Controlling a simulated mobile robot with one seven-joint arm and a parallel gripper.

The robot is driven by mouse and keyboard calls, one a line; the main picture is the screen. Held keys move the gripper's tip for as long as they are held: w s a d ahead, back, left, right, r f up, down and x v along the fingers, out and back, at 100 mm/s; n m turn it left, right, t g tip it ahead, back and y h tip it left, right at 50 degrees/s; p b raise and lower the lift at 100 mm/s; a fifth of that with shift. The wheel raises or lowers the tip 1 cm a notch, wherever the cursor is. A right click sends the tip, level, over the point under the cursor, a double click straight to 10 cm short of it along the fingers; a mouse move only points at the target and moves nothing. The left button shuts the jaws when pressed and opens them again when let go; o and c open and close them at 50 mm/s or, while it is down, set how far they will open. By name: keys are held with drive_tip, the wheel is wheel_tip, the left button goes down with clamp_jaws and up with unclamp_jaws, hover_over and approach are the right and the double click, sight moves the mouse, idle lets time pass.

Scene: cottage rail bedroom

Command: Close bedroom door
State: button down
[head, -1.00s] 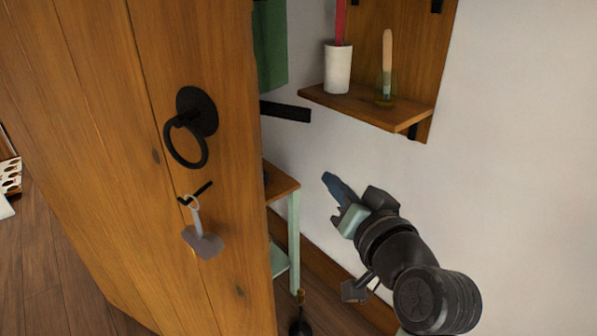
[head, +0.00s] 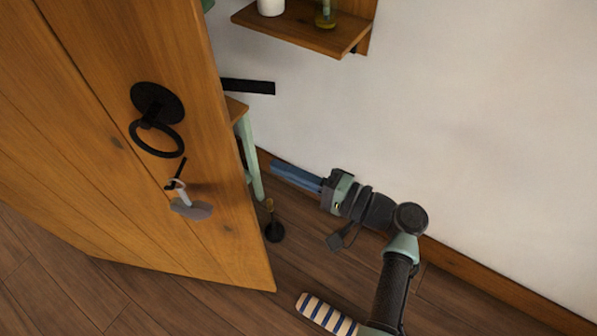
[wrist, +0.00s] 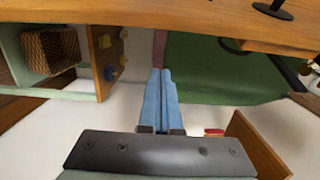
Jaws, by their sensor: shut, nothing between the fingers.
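The wooden bedroom door (head: 105,120) fills the left of the head view and stands open, its free edge toward the white wall. It carries a black ring handle (head: 157,120), with a key and grey tag (head: 190,205) hanging below. My gripper (head: 274,167) has blue fingers pressed together, with nothing between them. It points left, just right of the door's free edge, and appears apart from it. In the wrist view the shut fingers (wrist: 160,75) point toward the wooden door (wrist: 180,38) across the top. The hinge side and frame are out of view.
A wall shelf (head: 300,30) holds a white cup and a glass. A small green-legged table (head: 247,150) stands behind the door. A dark doorstop-like object (head: 274,230) and a striped roll (head: 325,314) are low down. Green cloth (wrist: 215,70) hangs near the fingers.

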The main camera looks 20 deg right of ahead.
drive_tip(key=shift+a+p, duration=0.65)
drive_tip(key=shift+a, duration=1.8)
